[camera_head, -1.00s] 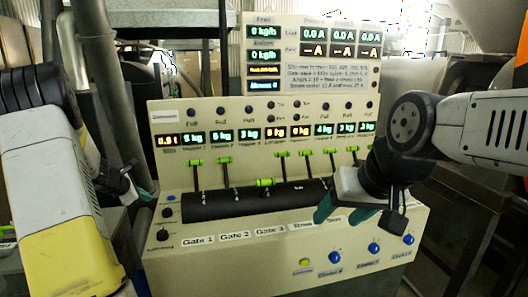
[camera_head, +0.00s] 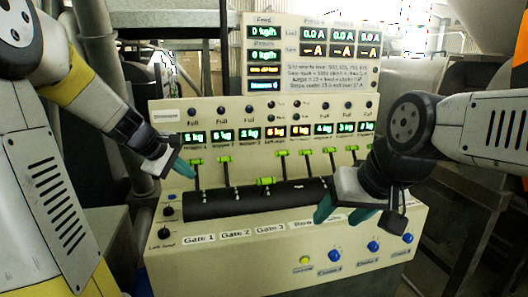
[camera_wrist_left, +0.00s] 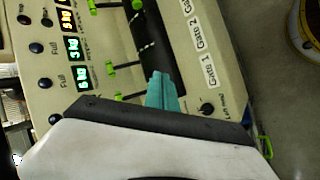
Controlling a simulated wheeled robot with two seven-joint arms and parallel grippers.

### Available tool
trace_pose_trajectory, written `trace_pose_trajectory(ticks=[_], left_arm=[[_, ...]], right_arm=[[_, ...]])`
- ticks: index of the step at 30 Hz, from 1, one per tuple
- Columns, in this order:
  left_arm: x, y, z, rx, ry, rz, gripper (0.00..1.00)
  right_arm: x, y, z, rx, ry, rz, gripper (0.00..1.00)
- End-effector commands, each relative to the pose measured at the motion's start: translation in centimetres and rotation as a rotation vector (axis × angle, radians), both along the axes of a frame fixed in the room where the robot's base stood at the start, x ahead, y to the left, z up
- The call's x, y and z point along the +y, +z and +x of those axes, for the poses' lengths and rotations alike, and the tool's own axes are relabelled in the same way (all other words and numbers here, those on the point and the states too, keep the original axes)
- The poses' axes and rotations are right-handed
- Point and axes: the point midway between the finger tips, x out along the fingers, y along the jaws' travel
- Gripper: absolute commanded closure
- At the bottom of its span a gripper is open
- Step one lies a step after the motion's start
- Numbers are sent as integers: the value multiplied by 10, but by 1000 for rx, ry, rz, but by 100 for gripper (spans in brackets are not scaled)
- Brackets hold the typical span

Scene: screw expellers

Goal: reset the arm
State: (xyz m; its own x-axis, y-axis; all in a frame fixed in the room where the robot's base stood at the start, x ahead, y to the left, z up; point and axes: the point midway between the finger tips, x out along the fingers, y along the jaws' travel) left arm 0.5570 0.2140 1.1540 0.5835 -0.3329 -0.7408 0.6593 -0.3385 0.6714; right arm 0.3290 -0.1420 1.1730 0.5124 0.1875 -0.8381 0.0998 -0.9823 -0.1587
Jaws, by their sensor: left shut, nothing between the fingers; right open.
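My left gripper (camera_head: 184,169) is in front of the left end of the control panel (camera_head: 290,108), close to the leftmost green-handled lever (camera_head: 196,161). Its teal fingers are shut with nothing between them, and they also show in the left wrist view (camera_wrist_left: 161,92). I cannot tell whether they touch the lever. My right gripper (camera_head: 345,212) hangs in front of the right part of the console, its teal fingers apart and empty. It hides part of the panel's lower right area.
Several green-handled levers rise from a black roller housing (camera_head: 255,203). Gate labels (camera_head: 198,239) and blue knobs (camera_head: 335,255) line the sloped front. A display board (camera_head: 315,55) stands behind. A dark metal frame (camera_head: 470,225) stands at the right.

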Motion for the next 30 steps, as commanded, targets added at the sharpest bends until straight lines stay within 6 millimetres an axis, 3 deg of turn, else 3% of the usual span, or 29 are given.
trace_pose_trajectory(ticks=[1, 6, 9, 13, 19, 30], left_arm=[[-22, 14, -26, -30, -105, 71, 100], [-65, 31, -112, -104, -441, 333, 100], [-75, 31, -158, -144, -609, 484, 100], [-76, 26, -201, -185, -768, 645, 100], [-72, 20, -228, -210, -875, 765, 100], [-71, 19, -229, -210, -881, 774, 100]], right_arm=[[0, 0, 0, 0, 0, 0, 43], [0, 0, 0, 0, 0, 0, 43], [0, 0, 0, 0, 0, 0, 43], [0, 0, 0, 0, 0, 0, 43], [0, 0, 0, 0, 0, 0, 43], [0, 0, 0, 0, 0, 0, 43]])
